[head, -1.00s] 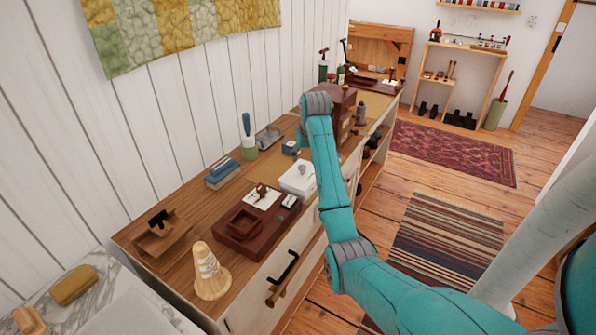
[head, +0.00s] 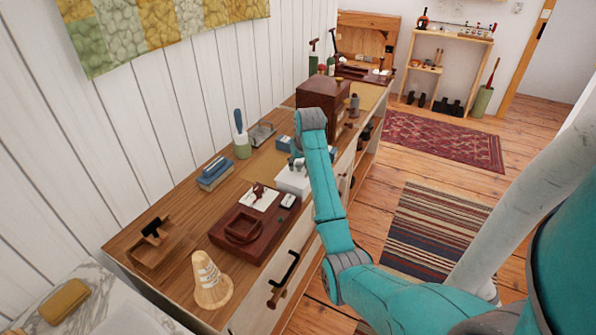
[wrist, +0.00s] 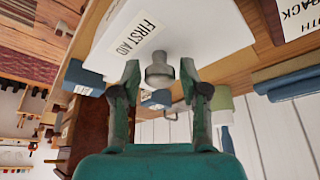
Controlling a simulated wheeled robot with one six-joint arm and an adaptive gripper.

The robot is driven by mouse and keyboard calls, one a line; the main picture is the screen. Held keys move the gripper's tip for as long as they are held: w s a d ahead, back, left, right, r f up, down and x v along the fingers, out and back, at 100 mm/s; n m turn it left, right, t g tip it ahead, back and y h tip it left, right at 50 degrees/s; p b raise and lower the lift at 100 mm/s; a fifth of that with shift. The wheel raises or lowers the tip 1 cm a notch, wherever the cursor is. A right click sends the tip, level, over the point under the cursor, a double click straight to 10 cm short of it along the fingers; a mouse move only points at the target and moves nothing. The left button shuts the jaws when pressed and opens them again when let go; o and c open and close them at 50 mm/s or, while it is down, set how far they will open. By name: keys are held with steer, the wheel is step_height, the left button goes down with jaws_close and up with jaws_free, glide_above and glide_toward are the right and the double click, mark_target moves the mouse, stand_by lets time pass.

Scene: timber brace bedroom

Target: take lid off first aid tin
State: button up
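The white first aid tin (head: 291,184) stands on the wooden counter, partly covered by my arm in the head view. In the wrist view its white lid (wrist: 115,38) bears a "FIRST AID" label (wrist: 137,36) and a round grey knob (wrist: 158,72). My gripper (wrist: 159,75) is open, its two fingertips either side of the knob, with gaps between finger and knob. I cannot tell whether a finger touches the lid. In the head view my gripper (head: 297,161) is small and just over the tin. The lid appears to be on the tin.
A dark red-brown tray (head: 232,248) lies in front of the tin, with a wooden cone (head: 210,283) nearer. A tall brown box (head: 318,94) stands behind.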

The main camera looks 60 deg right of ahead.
jaws_close()
